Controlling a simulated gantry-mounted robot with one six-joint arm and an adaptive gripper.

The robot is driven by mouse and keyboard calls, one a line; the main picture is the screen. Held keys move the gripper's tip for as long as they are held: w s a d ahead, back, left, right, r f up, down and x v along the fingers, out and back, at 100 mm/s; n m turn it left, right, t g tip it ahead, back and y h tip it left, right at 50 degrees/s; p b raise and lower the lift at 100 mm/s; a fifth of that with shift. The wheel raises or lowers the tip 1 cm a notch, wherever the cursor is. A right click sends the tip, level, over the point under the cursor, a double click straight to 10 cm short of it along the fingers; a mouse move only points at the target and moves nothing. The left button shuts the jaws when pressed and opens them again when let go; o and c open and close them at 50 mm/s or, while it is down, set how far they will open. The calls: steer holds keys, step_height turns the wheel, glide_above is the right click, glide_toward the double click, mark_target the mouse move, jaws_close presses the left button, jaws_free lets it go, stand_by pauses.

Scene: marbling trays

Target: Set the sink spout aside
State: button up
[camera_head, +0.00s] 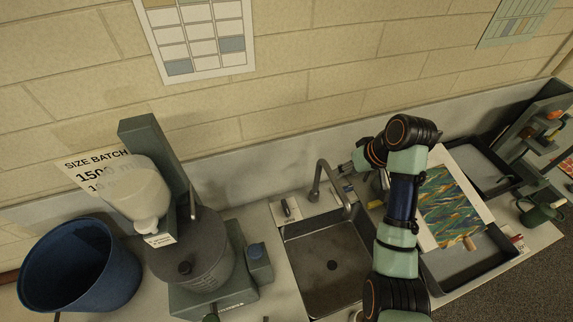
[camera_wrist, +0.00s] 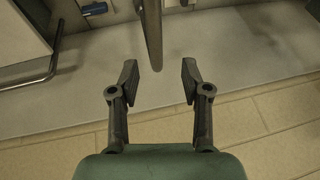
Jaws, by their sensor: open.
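The sink spout (camera_head: 319,182) is a grey metal gooseneck. It rises at the back of the sink (camera_head: 328,268) and its end reaches over the basin. In the wrist view the spout (camera_wrist: 152,36) is a smooth grey bar coming down from the top edge. Its lower end lies in line with the gap between my fingertips, and I see no finger touching it. My gripper (camera_wrist: 160,80) is open, with a finger on each side of that gap. In the head view my gripper (camera_head: 346,170) is just right of the spout, partly hidden by my arm.
A blue bucket (camera_head: 80,268) and a grey mixer with a lidded pot (camera_head: 190,255) stand on the left. A colourful marbled sheet (camera_head: 450,205) lies over the dark trays (camera_head: 462,270) on the right. The back wall is close behind the spout.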

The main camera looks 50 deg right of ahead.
mark_target(337, 181)
steer(key=x, duration=0.7)
steer(key=shift+s+d+f, duration=0.15)
steer(key=shift+s+f, duration=0.1)
steer(key=shift+f, duration=0.2)
jaws_close()
